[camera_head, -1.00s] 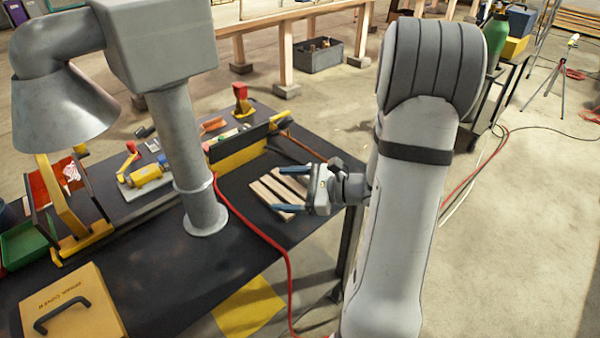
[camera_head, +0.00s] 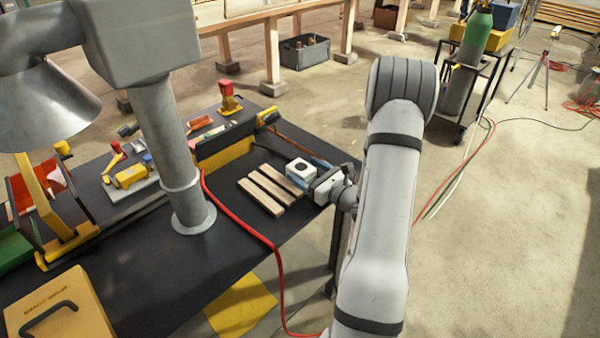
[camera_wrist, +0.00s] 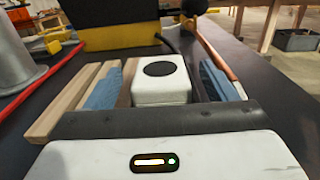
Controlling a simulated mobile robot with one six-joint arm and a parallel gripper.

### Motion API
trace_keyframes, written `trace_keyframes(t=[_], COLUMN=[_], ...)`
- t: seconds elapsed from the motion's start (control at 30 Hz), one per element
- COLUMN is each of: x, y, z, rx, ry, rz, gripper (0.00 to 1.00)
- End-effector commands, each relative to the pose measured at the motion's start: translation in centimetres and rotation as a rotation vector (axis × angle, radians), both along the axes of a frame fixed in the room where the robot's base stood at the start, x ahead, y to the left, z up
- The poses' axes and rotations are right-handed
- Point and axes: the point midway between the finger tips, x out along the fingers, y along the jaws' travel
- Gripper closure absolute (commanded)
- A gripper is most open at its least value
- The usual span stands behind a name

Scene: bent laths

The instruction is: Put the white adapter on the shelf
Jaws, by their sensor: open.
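The white adapter is a small white box with a black disc on top. It stands on the dark bench at the right end of the wooden slats in the head view (camera_head: 298,178), and in the middle of the wrist view (camera_wrist: 161,88). My gripper (camera_head: 308,176) is open, with its blue fingers on either side of the adapter in the wrist view (camera_wrist: 162,84). Clear gaps show between the box and both fingers. The lower part of the box is partly hidden by my gripper's body. I cannot tell which thing is the shelf.
Wooden slats (camera_head: 268,189) lie left of the adapter. A grey column (camera_head: 180,150) and a red hose (camera_head: 245,232) stand further left. A yellow-and-black rail (camera_head: 225,155) lies behind. A cart with a green cylinder (camera_head: 476,40) stands on the floor at right.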

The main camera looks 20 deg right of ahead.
Motion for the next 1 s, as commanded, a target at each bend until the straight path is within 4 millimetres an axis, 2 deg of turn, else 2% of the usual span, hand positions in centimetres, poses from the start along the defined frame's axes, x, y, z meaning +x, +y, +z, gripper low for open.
trace_keyframes(t=[0.17, 0.43, 1.0], x=[1.9, 2.2, 2.1], y=[0.8, 0.8, 0.7], z=[0.1, 0.0, 0.0], rx=[-0.001, -0.001, -0.001], ry=[-0.001, 0.000, 0.000], rz=[0.001, -0.001, -0.001], gripper=[0.22, 0.23, 0.69])
